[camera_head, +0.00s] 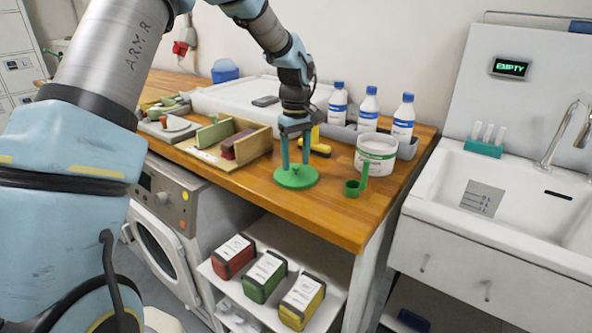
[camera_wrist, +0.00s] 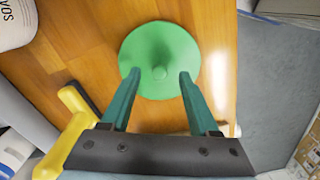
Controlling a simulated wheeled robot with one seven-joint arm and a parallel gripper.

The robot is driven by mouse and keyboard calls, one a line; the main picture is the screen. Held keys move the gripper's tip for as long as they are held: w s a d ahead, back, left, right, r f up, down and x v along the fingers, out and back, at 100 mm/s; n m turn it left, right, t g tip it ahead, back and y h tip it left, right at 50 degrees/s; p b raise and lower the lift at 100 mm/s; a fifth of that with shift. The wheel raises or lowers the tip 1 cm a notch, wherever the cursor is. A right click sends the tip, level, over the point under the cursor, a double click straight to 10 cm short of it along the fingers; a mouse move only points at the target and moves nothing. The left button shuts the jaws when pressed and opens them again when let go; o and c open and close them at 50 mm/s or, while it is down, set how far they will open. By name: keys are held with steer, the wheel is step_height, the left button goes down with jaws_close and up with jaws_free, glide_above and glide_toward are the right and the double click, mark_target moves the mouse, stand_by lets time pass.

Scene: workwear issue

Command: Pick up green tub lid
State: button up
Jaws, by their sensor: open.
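The green tub lid (camera_head: 296,177) lies flat on the wooden counter, near its front edge. It is a round disc with a small knob in the middle, seen clearly in the wrist view (camera_wrist: 160,50). My gripper (camera_head: 294,160) points down at the lid from above. In the wrist view my gripper (camera_wrist: 157,78) is open, its two green fingers apart with the knob roughly between and just beyond the tips. I cannot tell whether the fingertips touch the lid. A white tub (camera_head: 376,153) stands to the right of the lid.
A green scoop (camera_head: 353,187) stands in front of the tub. A yellow-and-black tool (camera_head: 318,143) lies just behind the lid. Several blue-capped bottles (camera_head: 369,106) stand in a grey tray at the back. A wooden box (camera_head: 228,147) sits left. The counter's front edge is close.

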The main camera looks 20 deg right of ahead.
steer(key=shift+f, duration=0.8)
steer(key=shift+c, duration=0.3)
jaws_close()
